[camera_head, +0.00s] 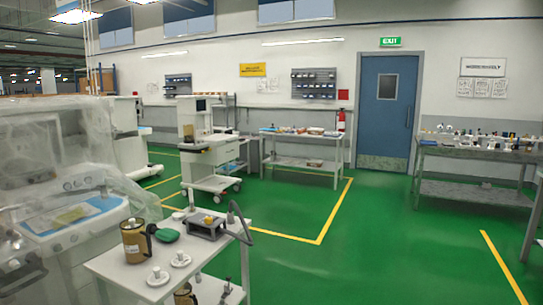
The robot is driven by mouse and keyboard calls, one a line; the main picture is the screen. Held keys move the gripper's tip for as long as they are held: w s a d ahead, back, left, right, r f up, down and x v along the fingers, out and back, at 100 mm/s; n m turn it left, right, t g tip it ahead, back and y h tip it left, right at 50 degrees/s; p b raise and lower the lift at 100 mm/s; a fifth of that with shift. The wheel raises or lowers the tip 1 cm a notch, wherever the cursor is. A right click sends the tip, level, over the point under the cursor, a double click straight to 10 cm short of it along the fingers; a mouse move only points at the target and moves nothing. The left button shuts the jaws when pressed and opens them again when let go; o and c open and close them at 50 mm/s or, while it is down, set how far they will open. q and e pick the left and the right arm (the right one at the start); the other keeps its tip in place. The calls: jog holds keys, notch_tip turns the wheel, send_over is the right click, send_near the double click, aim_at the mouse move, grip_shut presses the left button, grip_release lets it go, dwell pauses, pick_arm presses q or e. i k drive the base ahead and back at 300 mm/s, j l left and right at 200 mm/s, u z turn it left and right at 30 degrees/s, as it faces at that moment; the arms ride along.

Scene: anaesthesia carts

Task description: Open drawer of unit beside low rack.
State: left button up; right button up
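Several wheeled anaesthesia units are in view. A large one under clear plastic sheeting (50,155) fills the left side, next to a low white two-level rack or trolley (125,272) in the foreground. A white unit (207,150) stands on castors at mid-distance, left of a low metal bench with a lower shelf (300,147). Another white unit (127,145) stands behind the covered one. I cannot tell which unit and rack are the task's. No open drawer is visible, and drawer fronts are too small or hidden to make out. Neither gripper is in view.
The low trolley bears a brown canister (137,240), white round parts (180,259) and a grey device (205,226). A loaded metal workbench (470,153) stands at the right. A blue door (386,110) is at the back. Green floor (390,245) is clear in the middle.

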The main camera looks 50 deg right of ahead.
aim_at(220, 151)
jog(key=z, duration=1.7)
jog(key=i+z, duration=0.25)
jog(key=i, duration=0.4)
jog(key=i+j+z, duration=0.25)
jog(key=i, duration=0.4)
jog(key=i+z, duration=0.35)
jog(key=i, duration=1.35)
jog(key=i+u, duration=0.2)
jog(key=i, duration=0.35)
jog(key=i+l+u, duration=0.2)
jog(key=i, duration=0.4)
jog(key=i+l+u, duration=0.15)
jog(key=i, duration=0.4)
jog(key=i+j+u, duration=0.25)
jog(key=i+u, duration=0.2)
jog(key=i, duration=0.55)
jog(key=i+l+u, duration=0.15)
jog(key=i+u, duration=0.3)
jog(key=i, duration=0.55)
jog(key=i+j, duration=0.1)
jog(key=i, duration=2.25)
jog(key=i+l+z, duration=0.1)
jog(key=i, duration=1.75)
